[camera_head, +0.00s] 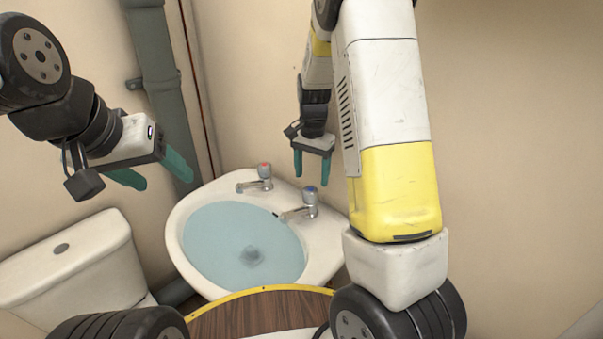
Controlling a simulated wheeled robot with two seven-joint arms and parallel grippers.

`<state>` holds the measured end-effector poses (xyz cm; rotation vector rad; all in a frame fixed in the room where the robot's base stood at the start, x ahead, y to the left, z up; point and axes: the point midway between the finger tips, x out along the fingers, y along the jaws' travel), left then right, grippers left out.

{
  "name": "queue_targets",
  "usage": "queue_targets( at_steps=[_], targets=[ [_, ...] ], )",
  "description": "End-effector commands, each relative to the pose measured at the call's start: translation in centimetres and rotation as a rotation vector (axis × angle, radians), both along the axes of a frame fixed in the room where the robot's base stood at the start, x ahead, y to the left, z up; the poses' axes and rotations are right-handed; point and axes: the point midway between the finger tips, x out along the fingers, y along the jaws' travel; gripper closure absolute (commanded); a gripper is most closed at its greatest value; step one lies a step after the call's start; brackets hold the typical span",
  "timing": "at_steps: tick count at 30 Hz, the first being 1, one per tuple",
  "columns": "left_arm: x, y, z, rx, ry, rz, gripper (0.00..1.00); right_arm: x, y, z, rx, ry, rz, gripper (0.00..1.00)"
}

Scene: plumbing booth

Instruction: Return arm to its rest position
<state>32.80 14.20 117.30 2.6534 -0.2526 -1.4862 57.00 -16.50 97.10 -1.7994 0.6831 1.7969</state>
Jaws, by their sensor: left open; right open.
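My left gripper (152,175) comes in from the left and is open and empty, with its two teal fingers apart. It hangs in the air in front of the grey pipe, up and left of the sink. My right gripper (311,172) is open and empty, its teal fingers pointing down above the back right of the sink, close to the taps in the picture. My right arm, white and yellow, fills the right middle of the view and hides part of the wall.
A white sink (180,222) holds bluish water. A toilet cistern (75,262) stands at the lower left. A grey pipe (152,55) runs down the wall. The wall at right is bare.

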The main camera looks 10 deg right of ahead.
Motion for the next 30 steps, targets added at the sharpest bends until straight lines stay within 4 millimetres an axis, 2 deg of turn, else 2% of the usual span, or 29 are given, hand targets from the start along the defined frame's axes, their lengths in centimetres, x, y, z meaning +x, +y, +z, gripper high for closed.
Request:
queue_targets(
  at_steps=[4, 17, 20, 23, 30],
  targets=[
    [0.0, 0.0, 0.0, 0.000, 0.000, 0.000, 0.35, 0.0, 0.0, 1.5, 0.000, -0.001, -0.001, 0.35],
    [0.0, 0.0, 0.0, 0.000, 0.000, 0.000, 0.35, -0.2, 0.0, 2.3, 0.007, -0.007, 0.006, 0.35],
    [0.0, 0.0, 0.0, 0.000, 0.000, 0.000, 0.35, -1.1, 0.1, 4.0, 0.034, -0.033, 0.035, 0.35],
    [0.0, 0.0, 0.0, 0.000, 0.000, 0.000, 0.35, -2.9, 0.4, 7.0, 0.076, -0.084, 0.097, 0.35],
    [0.0, 0.0, 0.0, 0.000, 0.000, 0.000, 0.35, -9.6, 1.1, 14.4, 0.141, -0.254, 0.315, 0.35]
  ],
)
